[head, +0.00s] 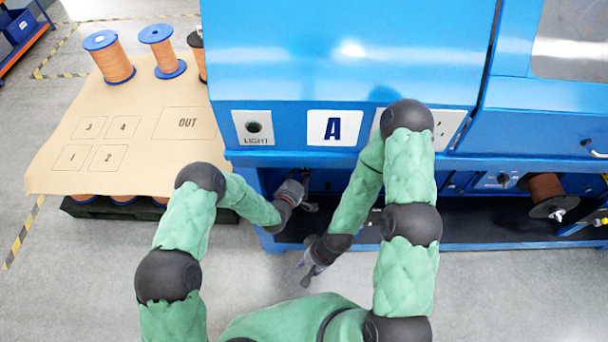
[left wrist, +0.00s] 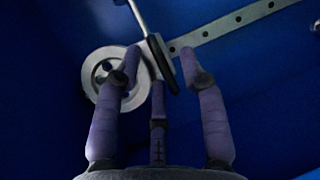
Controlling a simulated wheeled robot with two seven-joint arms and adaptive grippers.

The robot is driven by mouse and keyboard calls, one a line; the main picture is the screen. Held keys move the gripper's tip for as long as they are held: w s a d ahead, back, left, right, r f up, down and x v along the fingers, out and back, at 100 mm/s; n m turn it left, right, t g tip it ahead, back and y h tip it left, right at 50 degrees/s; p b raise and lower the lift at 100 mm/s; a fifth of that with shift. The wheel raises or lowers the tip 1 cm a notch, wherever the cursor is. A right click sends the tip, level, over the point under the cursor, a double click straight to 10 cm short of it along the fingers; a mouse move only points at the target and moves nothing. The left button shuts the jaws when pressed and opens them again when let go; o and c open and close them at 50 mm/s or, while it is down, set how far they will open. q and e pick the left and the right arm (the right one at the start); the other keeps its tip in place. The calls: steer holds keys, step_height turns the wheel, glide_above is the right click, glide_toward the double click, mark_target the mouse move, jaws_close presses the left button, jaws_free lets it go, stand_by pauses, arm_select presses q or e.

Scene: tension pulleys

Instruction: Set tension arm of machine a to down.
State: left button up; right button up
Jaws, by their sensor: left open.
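Machine A (head: 400,40) is the blue machine, with a white "A" sign (head: 335,128) on its front. My left gripper (head: 306,198) reaches into the dark opening below that front. In the left wrist view my left gripper (left wrist: 160,58) is open, its fingers spread. A grey pulley wheel (left wrist: 98,78) lies behind the left finger. A thin metal rod with a black grip (left wrist: 161,64) stands between the fingertips, tilted; whether they touch it is unclear. A metal bar with holes (left wrist: 236,20) slants up to the right. My right gripper (head: 308,272) hangs lower, outside the opening, its fingers too small to judge.
A brown mat (head: 55,172) with marked squares and several copper-wire spools (head: 110,62) is at left. Another spool (head: 545,188) sits in the lower bay at right. The opening's side walls and upper edge lie close around my left arm. Open floor (head: 90,290) is at lower left.

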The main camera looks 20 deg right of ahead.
arm_select(q)
steer(key=shift+w+d, duration=0.25)
steer(key=shift+w, duration=0.05)
steer(key=shift+c, duration=0.3)
jaws_close()
steer(key=shift+f, duration=0.15)
step_height(320, 180, down, 20)
steer(key=shift+s+a, duration=0.1)
stand_by(0.4)
